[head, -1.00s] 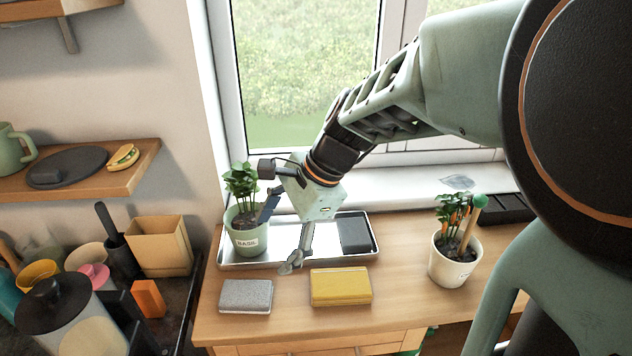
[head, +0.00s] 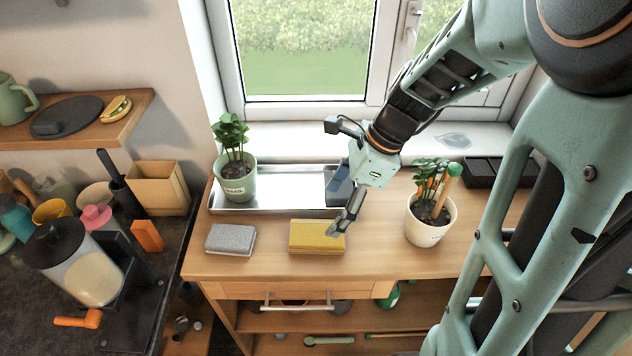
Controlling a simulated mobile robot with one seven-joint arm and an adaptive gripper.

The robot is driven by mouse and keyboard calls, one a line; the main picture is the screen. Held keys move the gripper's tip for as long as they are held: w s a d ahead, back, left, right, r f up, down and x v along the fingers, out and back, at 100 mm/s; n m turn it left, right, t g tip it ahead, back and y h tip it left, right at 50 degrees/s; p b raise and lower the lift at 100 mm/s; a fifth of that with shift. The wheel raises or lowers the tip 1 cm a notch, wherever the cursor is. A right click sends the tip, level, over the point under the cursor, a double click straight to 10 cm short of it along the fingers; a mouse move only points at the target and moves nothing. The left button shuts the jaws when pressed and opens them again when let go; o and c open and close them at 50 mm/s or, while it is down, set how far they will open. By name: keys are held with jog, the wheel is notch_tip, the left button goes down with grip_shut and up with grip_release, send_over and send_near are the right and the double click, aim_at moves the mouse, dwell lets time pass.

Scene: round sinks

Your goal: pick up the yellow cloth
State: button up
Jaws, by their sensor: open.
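The yellow cloth (head: 312,237) is a folded, block-like bundle lying on the wooden counter, in front of the metal tray. My gripper (head: 337,212) is open and empty. It comes down from the upper right, with one finger in front of the right end of the cloth in the picture and the other finger further back over the tray. I cannot tell whether the near finger touches the cloth.
A grey folded cloth (head: 230,240) lies to the left. The metal tray (head: 285,197) with a potted basil (head: 235,178) is behind. A white plant pot (head: 430,222) stands close on the right. The counter's front edge (head: 290,275) is near.

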aim_at(317, 232)
jog(key=shift+x, duration=1.15)
jog(key=shift+s+x, duration=0.2)
jog(key=shift+x, duration=1.2)
jog(key=shift+s+x, duration=0.2)
jog(key=shift+x, duration=1.15)
jog(key=shift+a, duration=0.1)
jog(key=shift+c, duration=0.2)
jog(key=c, duration=1.2)
jog(key=shift+r, duration=0.2)
